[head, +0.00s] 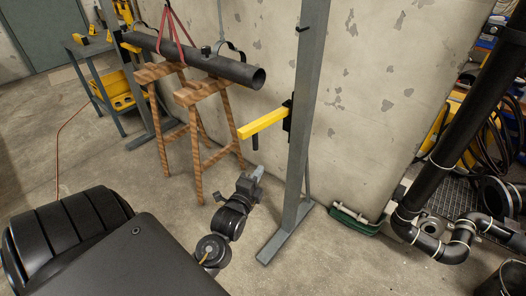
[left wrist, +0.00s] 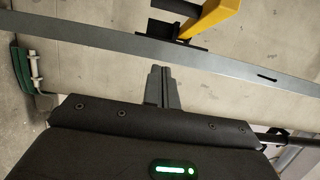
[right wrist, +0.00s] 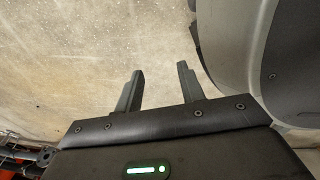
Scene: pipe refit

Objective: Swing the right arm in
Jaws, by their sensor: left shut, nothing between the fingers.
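The right arm is a yellow bar (head: 264,122) on a dark bracket on the grey right post (head: 304,120). It points left and out from the post, with a dark handle hanging near its free end. Its yellow part also shows at the top of the left wrist view (left wrist: 208,18). My left gripper (head: 258,171) is shut and empty, below the bar and left of the post, apart from both. Its closed fingers show in the left wrist view (left wrist: 161,72). My right gripper (right wrist: 158,70) is open and empty over bare floor, outside the head view.
A dark pipe (head: 195,60) with red straps lies above wooden sawhorses (head: 193,96). Another yellow arm (head: 131,47) is on the left post. Black pipework (head: 437,150) stands at the right, and a green box (head: 354,222) lies by the wall. Floor around the right post is mostly clear.

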